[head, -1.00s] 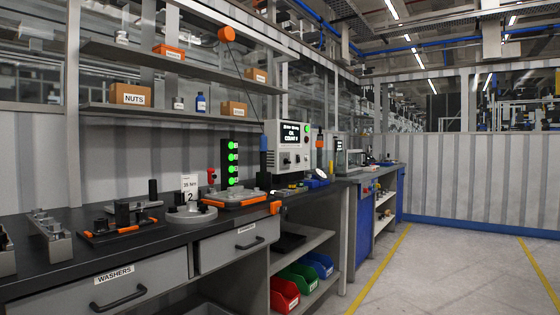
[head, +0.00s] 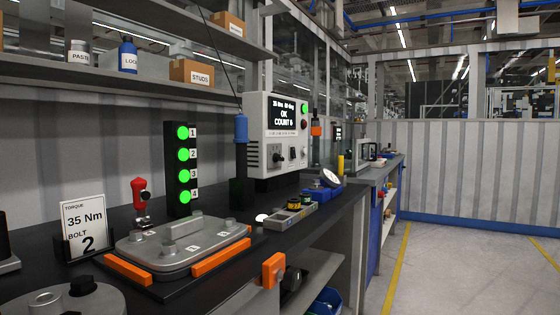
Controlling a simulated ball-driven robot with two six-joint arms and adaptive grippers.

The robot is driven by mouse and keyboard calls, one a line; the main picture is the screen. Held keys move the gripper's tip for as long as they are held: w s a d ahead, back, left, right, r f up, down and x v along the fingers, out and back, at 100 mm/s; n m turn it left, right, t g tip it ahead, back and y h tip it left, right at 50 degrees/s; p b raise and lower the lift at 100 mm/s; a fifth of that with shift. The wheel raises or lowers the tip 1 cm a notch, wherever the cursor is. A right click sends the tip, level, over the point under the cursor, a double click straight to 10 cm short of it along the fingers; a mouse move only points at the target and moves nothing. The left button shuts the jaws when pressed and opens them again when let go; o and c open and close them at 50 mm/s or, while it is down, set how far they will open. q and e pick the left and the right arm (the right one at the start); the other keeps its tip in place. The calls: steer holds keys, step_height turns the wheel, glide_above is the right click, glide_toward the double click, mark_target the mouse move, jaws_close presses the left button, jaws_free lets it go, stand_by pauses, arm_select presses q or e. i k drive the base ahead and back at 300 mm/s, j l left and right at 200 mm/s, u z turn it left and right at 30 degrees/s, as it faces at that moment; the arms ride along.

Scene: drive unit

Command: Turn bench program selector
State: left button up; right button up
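The bench controller (head: 276,135) is a light grey box at the back of the bench, right of centre. Its dark screen (head: 290,112) reads 35 Nm on the top line, then OK and COUNT 6. A dark round knob (head: 278,157) sits low on the left of its front panel, with a smaller dark switch (head: 292,153) to its right. I cannot read the markings around the knob. Neither of my grippers is in view.
A grey cover plate (head: 180,246) in an orange-edged fixture lies on the bench before the controller. A four-light green stack (head: 182,168), a red toggle clamp (head: 140,194) and a hanging blue tool (head: 240,128) stand nearby. The floor (head: 440,270) at right is clear.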

mark_target(275, 158)
steer(key=i+l+u, duration=0.1)
steer(key=u, duration=0.65)
steer(key=i+l+u, duration=0.15)
steer(key=l+u, duration=0.45)
steer(key=i+l+u, duration=0.1)
steer(key=l+u, duration=0.25)
steer(key=l, duration=0.2)
